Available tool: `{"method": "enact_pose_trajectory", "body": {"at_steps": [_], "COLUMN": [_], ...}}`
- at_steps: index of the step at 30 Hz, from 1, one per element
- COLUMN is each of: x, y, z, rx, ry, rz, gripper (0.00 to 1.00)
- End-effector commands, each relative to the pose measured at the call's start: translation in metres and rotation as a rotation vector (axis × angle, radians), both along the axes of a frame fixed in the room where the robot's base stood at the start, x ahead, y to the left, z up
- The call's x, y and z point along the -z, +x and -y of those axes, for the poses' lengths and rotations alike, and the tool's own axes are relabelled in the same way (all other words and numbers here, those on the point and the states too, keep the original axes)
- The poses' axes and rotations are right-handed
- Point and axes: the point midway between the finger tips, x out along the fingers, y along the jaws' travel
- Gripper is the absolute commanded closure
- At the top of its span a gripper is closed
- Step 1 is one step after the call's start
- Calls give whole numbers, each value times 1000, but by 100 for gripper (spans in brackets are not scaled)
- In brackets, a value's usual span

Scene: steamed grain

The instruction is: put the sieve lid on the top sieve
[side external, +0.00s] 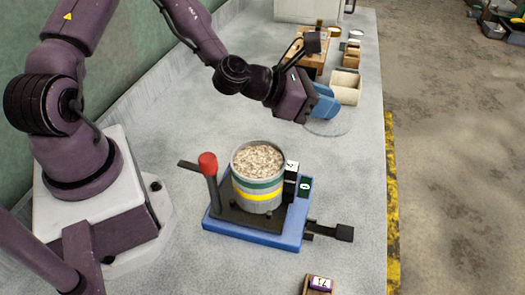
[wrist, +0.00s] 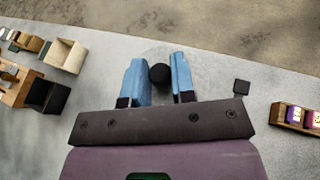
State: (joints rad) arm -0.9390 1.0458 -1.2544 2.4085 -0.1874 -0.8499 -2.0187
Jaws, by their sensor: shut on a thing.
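The sieve lid is a clear, see-through disc (side external: 335,129) under my gripper (side external: 324,106), on the far side of the sieves in the side view. In the wrist view its black knob (wrist: 160,74) sits between my two blue fingers (wrist: 159,68), and my gripper is shut on it. I cannot tell whether the disc touches the bench. The top sieve (side external: 258,168) stands open, full of pale grain, upright on a stack with green and yellow bands. The stack stands on a blue base (side external: 228,231), apart from my gripper.
A red-knobbed lever (side external: 208,164) rises at the left of the base, and a black handle (side external: 344,233) sticks out right. A cream open box (side external: 346,88) and a wooden rack (side external: 311,60) lie beyond my gripper. A small wooden holder (side external: 318,288) is at the front.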

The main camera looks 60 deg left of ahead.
Motion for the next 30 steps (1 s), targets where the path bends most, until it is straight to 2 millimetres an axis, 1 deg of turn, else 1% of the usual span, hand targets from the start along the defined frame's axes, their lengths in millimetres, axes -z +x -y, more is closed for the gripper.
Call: {"method": "enact_pose_trajectory", "body": {"at_steps": [1, 3, 5, 6, 8, 10, 12, 14, 18, 21, 25, 30], "x": [-14, -28, -38, -43, -45, -41, -31, -21, 6, 21, 31, 31], "y": [4, 4, 2, -1, -7, -13, -20, -26, -42, -55, -74, -93], "z": [23, 52, 75, 90, 106, 120, 126, 128, 121, 114, 106, 98], "rx": [85, 196, 293, 362, 459, 567, 669, 754, 947, 1084, 1243, 1395], "ry": [-3, -3, -3, -5, -5, -6, -7, -7, -3, 2, 11, 15], "rz": [6, 4, 4, 2, 0, -3, -5, -6, -6, -6, -7, -3], "gripper": [100, 100, 100, 100, 100, 100, 100, 100, 100, 100, 100, 100]}}
